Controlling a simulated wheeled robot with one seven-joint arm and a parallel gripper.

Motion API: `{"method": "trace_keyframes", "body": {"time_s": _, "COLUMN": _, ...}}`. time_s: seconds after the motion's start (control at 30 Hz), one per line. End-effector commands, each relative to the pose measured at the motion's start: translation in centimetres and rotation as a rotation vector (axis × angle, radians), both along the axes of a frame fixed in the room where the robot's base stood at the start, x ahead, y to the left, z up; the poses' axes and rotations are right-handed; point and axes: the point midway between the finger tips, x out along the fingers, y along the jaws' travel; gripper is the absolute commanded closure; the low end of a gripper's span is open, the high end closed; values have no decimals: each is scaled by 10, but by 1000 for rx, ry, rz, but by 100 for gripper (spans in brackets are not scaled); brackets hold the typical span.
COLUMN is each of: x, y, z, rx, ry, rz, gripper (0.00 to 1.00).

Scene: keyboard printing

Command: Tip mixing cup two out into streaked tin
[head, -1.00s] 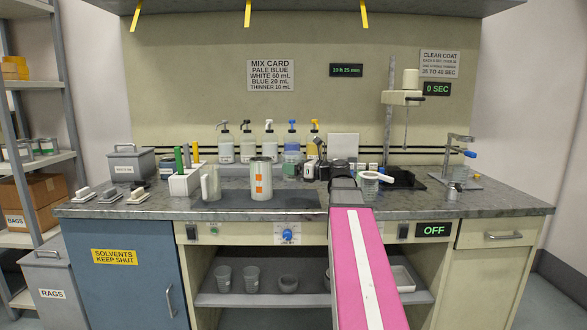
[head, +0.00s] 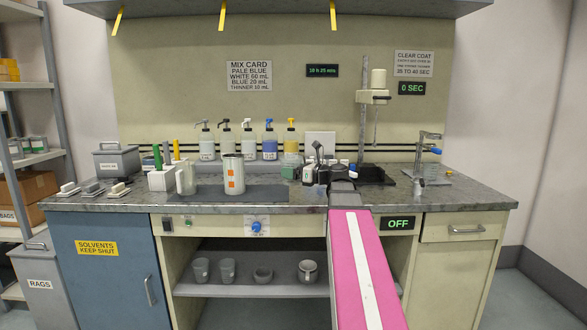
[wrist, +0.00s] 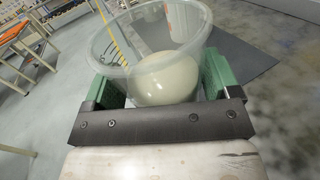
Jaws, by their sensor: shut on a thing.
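In the wrist view my gripper (wrist: 160,82) is shut on a clear mixing cup (wrist: 105,45), its green pads on either side. Cream-white paint (wrist: 165,80) lies inside the cup. No label shows on it, so I cannot read its number. In the head view a pale tin with orange marks (head: 232,174) stands upright on the bench, left of my arm; I take it as the streaked tin. My gripper end is right of this tin and apart from it. The held cup cannot be made out clearly in the head view.
Pump bottles (head: 248,143) line the back. A stand (head: 376,97) and a clamp fixture (head: 428,160) are at the right. The dark mat (head: 270,193) has clear room right of the tin.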

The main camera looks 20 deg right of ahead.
Motion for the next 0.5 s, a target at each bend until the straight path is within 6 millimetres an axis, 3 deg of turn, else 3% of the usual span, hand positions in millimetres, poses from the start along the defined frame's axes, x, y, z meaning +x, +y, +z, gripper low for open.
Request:
{"method": "trace_keyframes", "body": {"time_s": 0.37, "x": -16, "y": 14, "z": -40, "rx": 3, "ry": 2, "rz": 15, "gripper": 60}}
{"method": "trace_keyframes", "body": {"time_s": 0.5, "x": -25, "y": 22, "z": -64, "rx": 2, "ry": 3, "rz": 24, "gripper": 60}}
